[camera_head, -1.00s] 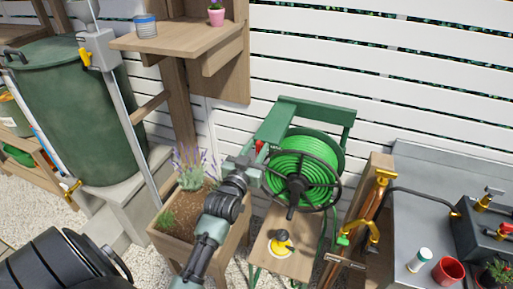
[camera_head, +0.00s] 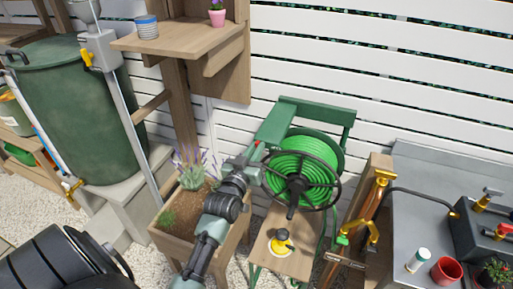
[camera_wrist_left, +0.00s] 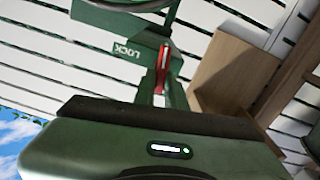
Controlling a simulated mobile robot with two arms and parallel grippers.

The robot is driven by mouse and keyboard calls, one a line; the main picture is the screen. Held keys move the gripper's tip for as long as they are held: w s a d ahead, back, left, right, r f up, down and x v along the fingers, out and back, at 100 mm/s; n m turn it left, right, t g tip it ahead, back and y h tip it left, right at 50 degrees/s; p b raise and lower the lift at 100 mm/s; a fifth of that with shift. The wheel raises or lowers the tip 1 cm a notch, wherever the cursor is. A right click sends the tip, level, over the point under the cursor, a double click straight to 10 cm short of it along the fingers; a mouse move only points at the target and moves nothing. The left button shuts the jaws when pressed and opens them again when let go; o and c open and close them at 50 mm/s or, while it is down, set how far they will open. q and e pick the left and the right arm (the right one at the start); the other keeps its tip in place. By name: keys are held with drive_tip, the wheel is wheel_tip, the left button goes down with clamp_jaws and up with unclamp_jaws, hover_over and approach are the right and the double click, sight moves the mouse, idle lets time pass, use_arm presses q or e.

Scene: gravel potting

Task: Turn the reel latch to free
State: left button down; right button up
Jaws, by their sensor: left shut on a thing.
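The hose reel (camera_head: 300,168) holds a coil of bright green hose with a dark hand wheel in front, on a green metal frame. A small red latch lever (camera_head: 259,147) is at the left side of the reel. My left gripper (camera_head: 253,160) is at this lever and partly covers it. In the left wrist view the red lever (camera_wrist_left: 163,62) stands between the fingers, and my gripper is shut on it. A green plate marked LOCK (camera_wrist_left: 125,48) is beside the lever. My right gripper is not in view.
A planter with lavender (camera_head: 190,178) stands left of the reel. A wooden shelf (camera_head: 180,40) is above it. A wooden board (camera_head: 275,258) with a yellow-and-black item lies below the reel. A grey bench (camera_head: 400,240) and brass tap (camera_head: 372,232) are at the right.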

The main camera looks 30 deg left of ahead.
use_arm(q)
drive_tip(key=shift+s+a+f+n+p, duration=0.1)
drive_tip(key=shift+a+f+n+p, duration=0.2)
drive_tip(key=shift+n, duration=2.3)
drive_tip(key=shift+a+f+n+p, duration=0.15)
drive_tip(key=shift+n+p, duration=0.3)
drive_tip(key=shift+n, duration=2.15)
drive_tip(key=shift+s+a+f+n+p, duration=0.1)
drive_tip(key=shift+a+f+n+p, duration=0.2)
drive_tip(key=shift+n, duration=2.3)
drive_tip(key=shift+d+n, duration=0.15)
drive_tip(key=shift+n, duration=0.15)
drive_tip(key=shift+r, duration=0.1)
drive_tip(key=c, duration=1.5)
unclamp_jaws()
drive_tip(key=shift+w, duration=0.1)
drive_tip(key=shift+o, duration=0.2)
drive_tip(key=b+v, duration=0.1)
drive_tip(key=v, duration=0.6)
drive_tip(key=shift+s, duration=0.4)
